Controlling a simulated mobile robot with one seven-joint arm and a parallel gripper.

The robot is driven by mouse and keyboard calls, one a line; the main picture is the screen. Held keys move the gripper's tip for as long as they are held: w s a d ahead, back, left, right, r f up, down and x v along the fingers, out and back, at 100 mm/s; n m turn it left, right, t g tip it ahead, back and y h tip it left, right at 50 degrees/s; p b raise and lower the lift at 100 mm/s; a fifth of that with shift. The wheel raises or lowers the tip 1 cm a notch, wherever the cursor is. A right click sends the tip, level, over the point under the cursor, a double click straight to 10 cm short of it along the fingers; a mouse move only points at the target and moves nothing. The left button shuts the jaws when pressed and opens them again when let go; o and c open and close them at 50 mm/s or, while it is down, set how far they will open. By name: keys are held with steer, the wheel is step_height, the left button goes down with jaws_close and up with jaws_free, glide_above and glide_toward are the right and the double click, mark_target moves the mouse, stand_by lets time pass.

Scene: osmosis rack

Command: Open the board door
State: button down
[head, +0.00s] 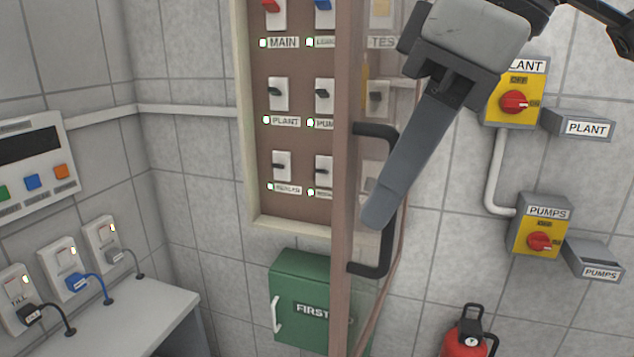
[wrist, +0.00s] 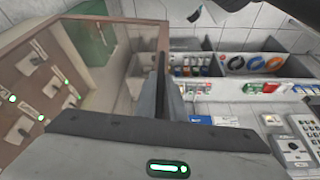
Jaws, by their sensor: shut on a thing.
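The board (head: 297,143) is a brown panel in a pale frame on the tiled wall, with rows of switches and labels. Its door (head: 343,190) has a brown frame and see-through pane, and stands swung out from the board, nearly edge-on in the head view. A black bar handle (head: 372,270) is on the door's right face. My gripper (head: 378,208) is shut on the handle's upright part; its finger hides some of that bar. In the wrist view, the fingers (wrist: 172,98) close around the dark handle (wrist: 160,64), and the door's pane fills the left.
A green first-aid box (head: 300,300) hangs below the board. Yellow PLANT (head: 513,100) and PUMPS (head: 540,225) switches and a red extinguisher (head: 468,335) are to the right. A white counter (head: 140,310) with plugs is lower left. Grey bins (wrist: 195,65) show in the wrist view.

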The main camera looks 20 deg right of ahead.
stand_by(0.3)
steer(key=c, duration=1.8)
jaws_free()
steer(key=shift+c, duration=0.2)
steer(key=p+v, duration=0.4)
steer(key=v, duration=0.8)
